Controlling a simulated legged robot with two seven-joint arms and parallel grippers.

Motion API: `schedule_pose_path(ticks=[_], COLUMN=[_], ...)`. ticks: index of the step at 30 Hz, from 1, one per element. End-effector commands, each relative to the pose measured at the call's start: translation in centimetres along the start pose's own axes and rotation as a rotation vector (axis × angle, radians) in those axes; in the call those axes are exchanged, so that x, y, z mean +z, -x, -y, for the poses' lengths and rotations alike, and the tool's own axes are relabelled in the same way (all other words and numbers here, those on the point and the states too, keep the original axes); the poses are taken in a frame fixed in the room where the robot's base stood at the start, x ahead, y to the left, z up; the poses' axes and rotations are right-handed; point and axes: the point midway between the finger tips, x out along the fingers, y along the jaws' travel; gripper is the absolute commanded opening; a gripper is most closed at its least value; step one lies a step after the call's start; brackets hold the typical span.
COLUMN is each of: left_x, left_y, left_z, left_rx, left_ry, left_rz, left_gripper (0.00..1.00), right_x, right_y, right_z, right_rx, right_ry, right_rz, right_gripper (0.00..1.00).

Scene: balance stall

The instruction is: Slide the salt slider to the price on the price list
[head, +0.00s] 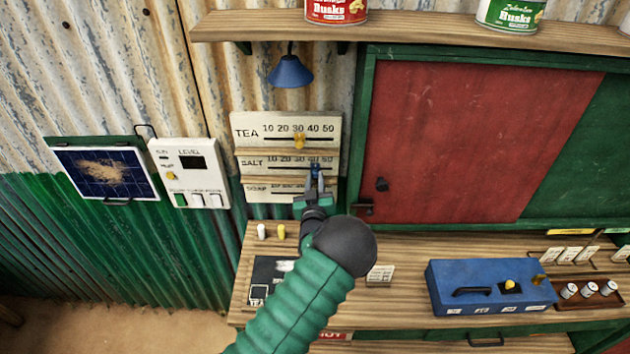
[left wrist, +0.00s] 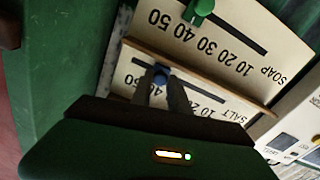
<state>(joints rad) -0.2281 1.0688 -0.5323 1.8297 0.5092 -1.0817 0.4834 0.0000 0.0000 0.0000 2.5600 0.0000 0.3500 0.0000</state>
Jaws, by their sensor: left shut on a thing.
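The price board (head: 236,128) hangs on the wall with TEA, SALT and SOAP rows marked 10 to 50. The salt slider's blue knob (head: 315,167) sits near 40, as far as I can tell; it also shows in the left wrist view (left wrist: 161,76). My left gripper (head: 315,181) is shut on this knob, and its fingers hide some SALT numbers in the left wrist view. A dark board (head: 268,268) with small lettering lies on the counter, partly behind my arm; I cannot read a salt price there. My right gripper is out of view.
The yellow tea knob (head: 299,141) is near 30, just above. The green soap knob (left wrist: 203,8) is in the neighbouring row. A blue box (head: 440,290) stands on the counter at right. A level panel (head: 205,160) hangs left of the board.

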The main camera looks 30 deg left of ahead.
Motion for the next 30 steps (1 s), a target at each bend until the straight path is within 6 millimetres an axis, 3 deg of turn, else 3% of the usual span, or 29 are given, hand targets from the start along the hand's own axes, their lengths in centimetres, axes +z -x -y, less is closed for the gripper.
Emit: schedule_pose_path(ticks=[6, 15, 23, 24, 28, 30], left_x=[0.1, 0.9, 0.9, 0.9, 0.9, 0.9], left_y=[-0.1, -0.1, -0.1, -0.1, -0.1, 0.0], left_z=[-0.2, -4.0, -4.3, -4.3, -4.2, -4.2], left_rx=[0.0, 0.0, 0.004, 0.004, 0.003, 0.002], left_ry=[0.002, 0.002, 0.001, 0.001, 0.001, 0.001], left_rz=[-0.003, -0.004, -0.001, -0.001, -0.001, -0.001], left_gripper=[0.0, 0.0, 0.0, 0.25, 0.42, 0.43], right_x=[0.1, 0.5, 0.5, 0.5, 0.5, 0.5], right_y=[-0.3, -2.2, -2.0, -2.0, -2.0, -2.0], right_z=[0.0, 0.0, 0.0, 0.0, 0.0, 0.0], right_rx=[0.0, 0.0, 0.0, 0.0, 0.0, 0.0], right_ry=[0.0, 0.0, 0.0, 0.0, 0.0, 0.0], right_rz=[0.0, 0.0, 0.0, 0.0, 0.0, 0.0], right_gripper=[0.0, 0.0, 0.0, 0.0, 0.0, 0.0])
